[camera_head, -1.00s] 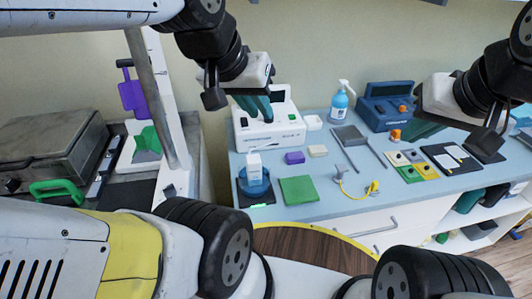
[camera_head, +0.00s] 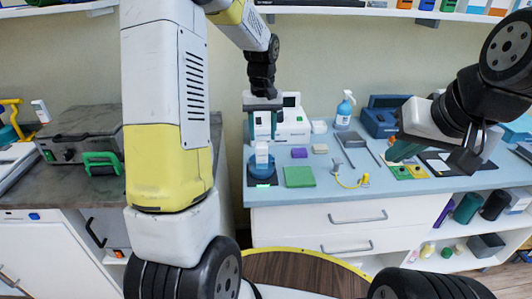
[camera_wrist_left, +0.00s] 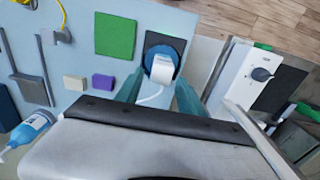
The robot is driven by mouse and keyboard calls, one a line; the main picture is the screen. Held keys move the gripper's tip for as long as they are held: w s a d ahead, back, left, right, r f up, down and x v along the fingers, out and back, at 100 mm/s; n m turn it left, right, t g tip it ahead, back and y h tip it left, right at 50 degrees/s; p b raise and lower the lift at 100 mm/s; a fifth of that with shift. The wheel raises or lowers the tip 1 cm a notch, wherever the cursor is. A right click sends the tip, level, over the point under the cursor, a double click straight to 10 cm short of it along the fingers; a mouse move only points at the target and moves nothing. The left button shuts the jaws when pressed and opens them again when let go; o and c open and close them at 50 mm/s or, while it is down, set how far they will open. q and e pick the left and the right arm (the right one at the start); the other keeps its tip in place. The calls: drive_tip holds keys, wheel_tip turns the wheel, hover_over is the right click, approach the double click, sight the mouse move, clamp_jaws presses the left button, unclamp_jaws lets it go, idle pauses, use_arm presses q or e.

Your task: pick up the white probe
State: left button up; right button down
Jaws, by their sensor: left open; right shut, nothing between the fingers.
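The white probe (camera_head: 262,151) stands in a blue round holder (camera_head: 262,170) on a black pad at the left end of the blue counter. The left wrist view shows the probe (camera_wrist_left: 163,69) with a white cable beside it. My left gripper (camera_head: 263,135) is open, its teal fingers pointing down just above the probe. In the left wrist view the fingers (camera_wrist_left: 158,92) lie on either side of the probe's line, with nothing held. My right gripper (camera_head: 401,152) is shut and empty over the right part of the counter.
A white device (camera_head: 291,120) stands just behind the probe. A green pad (camera_head: 299,177), a purple block (camera_head: 299,153) and a cream block (camera_head: 320,149) lie to the right. A blue bottle (camera_head: 344,111) stands further back. A grey case (camera_head: 85,135) sits on the left counter.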

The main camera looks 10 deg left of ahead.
sight(261, 152)
use_arm(q)
drive_tip(key=f, duration=0.8)
drive_tip(key=shift+w+a+f, duration=0.15)
drive_tip(key=shift+a, duration=0.15)
drive_tip(key=c, duration=1)
